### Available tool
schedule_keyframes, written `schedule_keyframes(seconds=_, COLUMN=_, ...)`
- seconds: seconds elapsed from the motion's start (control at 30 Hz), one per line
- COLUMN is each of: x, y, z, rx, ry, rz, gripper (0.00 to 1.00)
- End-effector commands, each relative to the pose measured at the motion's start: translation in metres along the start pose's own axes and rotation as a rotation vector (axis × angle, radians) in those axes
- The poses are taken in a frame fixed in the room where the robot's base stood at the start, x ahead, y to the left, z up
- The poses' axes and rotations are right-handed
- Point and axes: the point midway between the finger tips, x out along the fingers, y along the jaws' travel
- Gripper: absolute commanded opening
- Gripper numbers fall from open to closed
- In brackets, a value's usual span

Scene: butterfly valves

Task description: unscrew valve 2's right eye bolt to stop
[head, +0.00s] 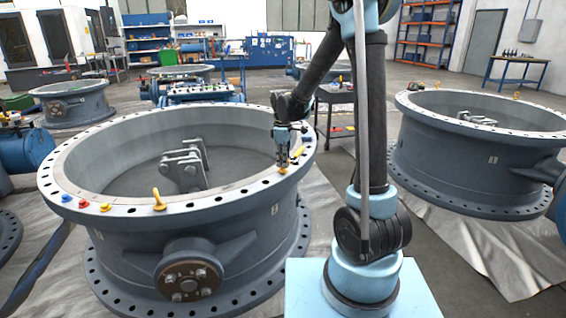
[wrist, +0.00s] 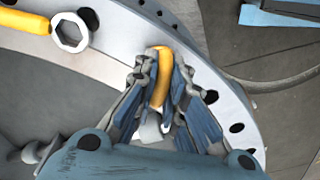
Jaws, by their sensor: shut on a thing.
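The large grey valve body (head: 125,235) stands at front left with its flange facing up. The right eye bolt (head: 283,170), yellow, sits on the right side of its flange. It also shows in the wrist view (wrist: 161,54), between my fingers. My gripper (head: 282,159) points down over the flange and is shut on this eye bolt; it shows large in the wrist view (wrist: 161,82). The fingers hide the lower part of the bolt, so I cannot tell how far its thread sits in the hole. The left eye bolt (head: 159,201), yellow, stands on the front of the flange.
A yellow-handled ring spanner (wrist: 70,33) lies on the flange close to my gripper. Blue (head: 66,198), red (head: 84,202) and yellow (head: 106,207) small pieces sit on the flange's left. A grey bracket (head: 184,165) rises inside the ring. Another valve (head: 470,150) stands at right.

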Motion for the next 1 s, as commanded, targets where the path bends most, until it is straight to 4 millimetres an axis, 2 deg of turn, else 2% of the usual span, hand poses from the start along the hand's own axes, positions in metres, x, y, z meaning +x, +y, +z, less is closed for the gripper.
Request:
schedule_keyframes(seconds=0.47, x=-0.0004, y=0.0027, z=0.0014, rx=-0.011, ry=-0.003, rz=0.005, gripper=0.0)
schedule_keyframes(seconds=0.5, x=-0.0004, y=0.0027, z=0.0014, rx=-0.011, ry=-0.003, rz=0.005, gripper=0.15)
schedule_keyframes(seconds=0.57, x=-0.0004, y=0.0026, z=0.0013, rx=-0.011, ry=-0.002, rz=0.004, gripper=0.29)
schedule_keyframes(seconds=0.6, x=-0.0004, y=0.0024, z=0.0012, rx=-0.011, ry=-0.002, rz=0.004, gripper=0.31)
schedule_keyframes(seconds=1.0, x=-0.0046, y=0.0009, z=0.0004, rx=-0.013, ry=-0.001, rz=0.002, gripper=0.31)
